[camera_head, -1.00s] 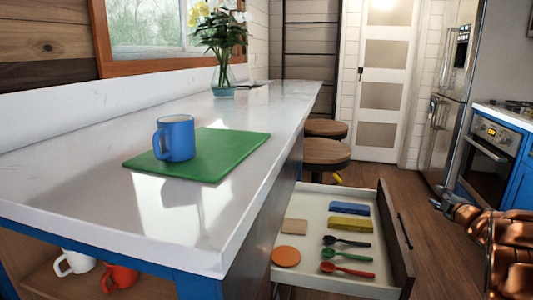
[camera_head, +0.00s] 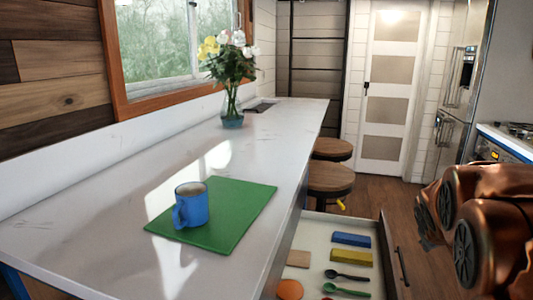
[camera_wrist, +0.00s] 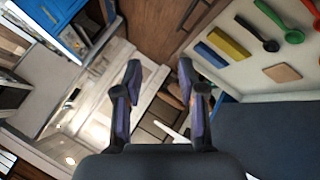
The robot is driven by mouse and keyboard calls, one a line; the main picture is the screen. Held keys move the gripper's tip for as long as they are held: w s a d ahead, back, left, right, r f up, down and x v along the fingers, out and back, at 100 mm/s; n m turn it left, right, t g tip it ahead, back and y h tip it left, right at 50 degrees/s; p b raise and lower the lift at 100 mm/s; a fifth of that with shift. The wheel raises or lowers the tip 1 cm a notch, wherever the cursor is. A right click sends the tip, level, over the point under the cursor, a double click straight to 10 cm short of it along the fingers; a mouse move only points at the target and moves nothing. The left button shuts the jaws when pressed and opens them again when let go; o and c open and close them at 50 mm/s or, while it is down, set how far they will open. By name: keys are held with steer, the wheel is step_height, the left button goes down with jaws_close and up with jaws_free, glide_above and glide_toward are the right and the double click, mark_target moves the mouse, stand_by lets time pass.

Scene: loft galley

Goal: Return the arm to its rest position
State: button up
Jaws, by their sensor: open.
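My copper-coloured arm is folded at the right edge of the head view, over the floor to the right of the drawer. My gripper (camera_wrist: 160,90) shows in the wrist view, with its two dark fingers apart and nothing between them. The gripper itself is not visible in the head view. A blue mug (camera_head: 191,207) stands upright on a green mat (camera_head: 247,200) on the white counter, apart from my arm.
An open drawer (camera_head: 312,232) juts out beside the counter (camera_head: 110,220). It holds a blue block (camera_head: 351,239), a yellow block (camera_head: 351,256), spoons and an orange disc (camera_head: 290,289). Stools (camera_head: 330,178), a flower vase (camera_head: 232,108) and a fridge (camera_head: 450,110) stand beyond.

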steer(key=s+a+r+g+y+p, duration=0.1)
steer(key=s+a+g+y+p, duration=0.1)
steer(key=s+a, duration=0.6)
steer(key=s+a+r+m+g+y+p, duration=0.1)
steer(key=s+a+g+y+p, duration=0.1)
steer(key=s+a+p, duration=0.3)
steer(key=s+a+r+g+y+p, duration=0.2)
steer(key=s+a, duration=1.1)
steer(key=s, duration=0.7)
steer(key=shift+s+a+g+p, duration=0.2)
steer(key=shift+g+p, duration=0.45)
steer(key=shift+g, duration=0.55)
steer(key=shift+a, duration=0.1)
